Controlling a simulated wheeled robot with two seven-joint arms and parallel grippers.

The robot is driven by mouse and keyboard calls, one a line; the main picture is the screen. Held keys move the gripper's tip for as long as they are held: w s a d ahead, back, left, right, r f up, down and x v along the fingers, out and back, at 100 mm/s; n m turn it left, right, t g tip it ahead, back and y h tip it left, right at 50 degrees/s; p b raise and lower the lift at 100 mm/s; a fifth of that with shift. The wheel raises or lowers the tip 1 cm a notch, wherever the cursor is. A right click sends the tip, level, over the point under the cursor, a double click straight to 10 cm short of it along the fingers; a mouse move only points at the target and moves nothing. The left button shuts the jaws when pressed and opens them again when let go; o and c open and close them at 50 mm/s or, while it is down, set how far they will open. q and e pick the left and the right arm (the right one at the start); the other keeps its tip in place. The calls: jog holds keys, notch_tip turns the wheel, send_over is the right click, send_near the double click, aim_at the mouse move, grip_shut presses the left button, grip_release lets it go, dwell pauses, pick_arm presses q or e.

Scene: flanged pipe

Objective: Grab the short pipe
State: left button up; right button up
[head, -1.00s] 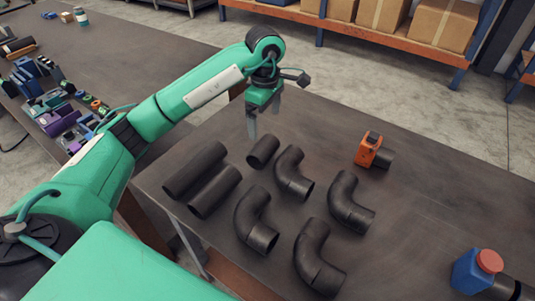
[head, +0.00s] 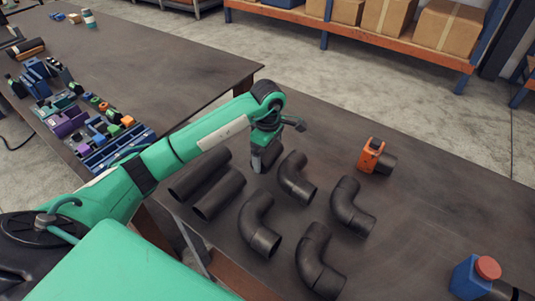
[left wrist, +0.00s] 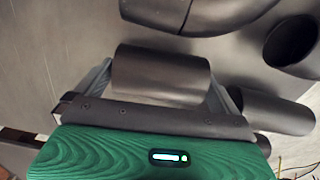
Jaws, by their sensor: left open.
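The short pipe (head: 271,152) is a small dark grey cylinder lying on the near table, left of the elbow pipes. In the head view it is mostly hidden behind my left gripper (head: 260,160), which is lowered over it. In the left wrist view the short pipe (left wrist: 161,73) lies between the two fingers of the left gripper (left wrist: 165,85), one finger at each end side. The gripper is open around it; contact cannot be told. My right gripper is not in view.
Two longer straight pipes (head: 219,193) lie to the left. Several black elbow pipes (head: 260,225) lie to the right. An orange clamp-like part (head: 370,155) on a pipe piece and a blue container with a red cap (head: 475,277) stand further right. The table's (head: 440,200) right part is mostly clear.

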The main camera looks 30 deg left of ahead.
pick_arm(q)
notch_tip(320, 180, down, 2)
jog(key=shift+f, duration=0.3)
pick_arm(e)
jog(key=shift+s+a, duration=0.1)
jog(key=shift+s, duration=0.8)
pick_arm(q)
jog(key=c, duration=0.8)
jog(key=shift+a, duration=0.1)
jog(key=shift+c, duration=0.7)
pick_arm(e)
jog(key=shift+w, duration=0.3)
pick_arm(q)
jog(key=shift+r, duration=0.15)
